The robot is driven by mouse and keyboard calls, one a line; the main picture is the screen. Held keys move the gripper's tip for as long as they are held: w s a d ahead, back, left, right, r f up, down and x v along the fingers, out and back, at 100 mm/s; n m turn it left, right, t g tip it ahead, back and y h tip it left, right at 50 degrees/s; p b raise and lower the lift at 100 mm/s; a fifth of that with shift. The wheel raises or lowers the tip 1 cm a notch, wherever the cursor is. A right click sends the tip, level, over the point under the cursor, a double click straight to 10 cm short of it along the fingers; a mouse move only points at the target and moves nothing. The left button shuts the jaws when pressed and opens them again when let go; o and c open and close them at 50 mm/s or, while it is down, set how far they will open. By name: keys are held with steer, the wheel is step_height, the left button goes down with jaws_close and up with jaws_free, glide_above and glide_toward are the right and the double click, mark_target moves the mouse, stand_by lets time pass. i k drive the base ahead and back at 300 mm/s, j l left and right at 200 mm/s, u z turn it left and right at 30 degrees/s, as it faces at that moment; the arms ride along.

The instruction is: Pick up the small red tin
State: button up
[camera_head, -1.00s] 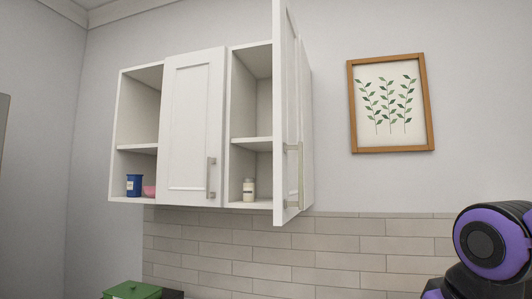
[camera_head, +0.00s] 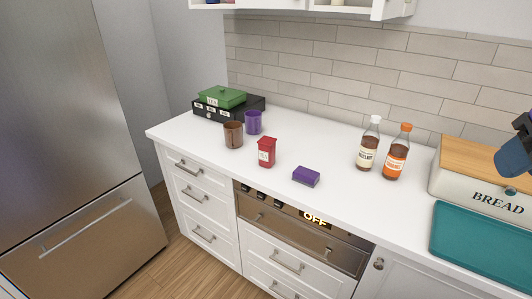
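The small red tin (camera_head: 266,152) stands upright on the white counter (camera_head: 335,160), near its front edge and left of the purple sponge-like block. It has a pale label on its front and a red lid. Nothing touches it. A dark blue and black part of my arm shows at the right edge of the head view, far to the right of the tin. My gripper's fingers are not in the picture.
Brown (camera_head: 233,134) and purple (camera_head: 254,122) mugs stand behind the tin; a purple block (camera_head: 306,176) lies to its right. Two syrup bottles (camera_head: 368,145) (camera_head: 396,153), a bread box (camera_head: 480,185) and a teal tray (camera_head: 480,240) are further right. A green box (camera_head: 222,97) sits on a black drawer box (camera_head: 228,111).

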mark_target(267, 145)
steer(key=i+j, duration=0.15)
steer(key=j, duration=0.2)
steer(key=i+j, duration=0.1)
steer(key=j, duration=0.3)
steer(key=i+j, duration=0.15)
steer(key=j, duration=0.2)
steer(key=i+j+u, duration=0.1)
steer(key=j, duration=0.25)
steer(key=i+j, duration=0.2)
steer(key=j, duration=0.2)
steer(key=i+j, duration=0.15)
steer(key=j, duration=0.2)
